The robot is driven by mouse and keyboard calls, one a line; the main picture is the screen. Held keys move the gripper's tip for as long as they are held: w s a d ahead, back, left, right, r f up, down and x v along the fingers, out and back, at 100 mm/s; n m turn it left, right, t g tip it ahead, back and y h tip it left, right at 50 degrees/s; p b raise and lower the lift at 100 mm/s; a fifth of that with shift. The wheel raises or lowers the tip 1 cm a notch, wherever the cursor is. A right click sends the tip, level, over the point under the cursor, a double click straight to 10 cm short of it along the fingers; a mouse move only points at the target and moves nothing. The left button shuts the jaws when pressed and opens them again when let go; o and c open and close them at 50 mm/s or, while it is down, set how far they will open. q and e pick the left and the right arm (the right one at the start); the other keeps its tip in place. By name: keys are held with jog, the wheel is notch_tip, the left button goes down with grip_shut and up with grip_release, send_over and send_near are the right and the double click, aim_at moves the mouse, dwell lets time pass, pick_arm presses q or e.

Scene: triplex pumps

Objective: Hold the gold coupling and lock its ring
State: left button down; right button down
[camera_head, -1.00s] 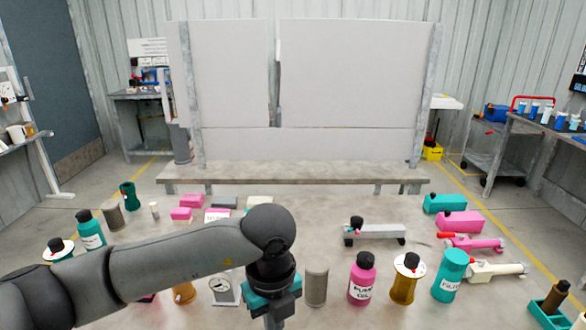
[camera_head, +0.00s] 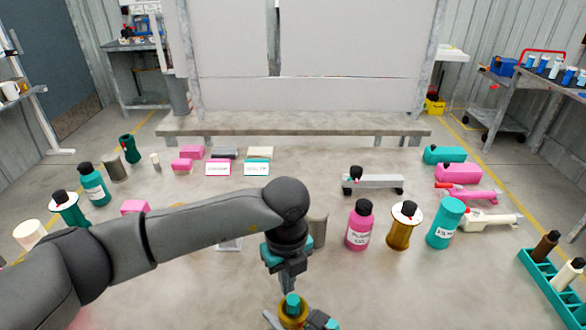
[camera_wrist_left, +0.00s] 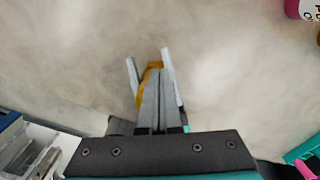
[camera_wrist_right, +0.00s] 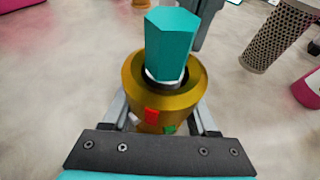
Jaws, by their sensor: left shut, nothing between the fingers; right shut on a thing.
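The gold coupling (camera_wrist_right: 160,92) stands upright with a teal hexagonal piece (camera_wrist_right: 170,42) on top. Red, green and white marks show on its near side. My right gripper (camera_wrist_right: 160,118) is shut around the gold body, a finger on each side. In the head view the coupling (camera_head: 293,318) is at the bottom edge. My left gripper (camera_head: 288,285) is shut and empty, pointing down just above or beside the teal top; I cannot tell if they touch. In the left wrist view its closed fingers (camera_wrist_left: 155,90) partly hide the coupling (camera_wrist_left: 150,68).
A pink bottle (camera_head: 359,225), a gold canister with a white disc (camera_head: 404,226) and a teal canister (camera_head: 445,222) stand to the right. A perforated cylinder (camera_wrist_right: 277,35) stands behind the coupling. A teal rack (camera_head: 545,285) is at far right.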

pick_arm(q)
jog(key=shift+s+d+f, duration=0.15)
jog(key=shift+s, duration=0.45)
pick_arm(e)
jog(key=shift+w+r, duration=0.1)
dwell(0.8)
pick_arm(q)
jog(key=shift+s+a, duration=0.15)
jog(key=shift+a, duration=0.05)
pick_arm(e)
jog(key=shift+w+d, duration=0.1)
jog(key=shift+d, duration=0.1)
jog(key=shift+a, duration=0.2)
pick_arm(q)
notch_tip(320, 180, up, 6)
jog(key=a, duration=0.1)
jog(key=shift+w+a, duration=0.25)
jog(key=shift+a, duration=0.05)
dwell(0.5)
pick_arm(e)
jog(key=shift+c, duration=0.5)
grip_release()
jog(key=shift+s, duration=0.2)
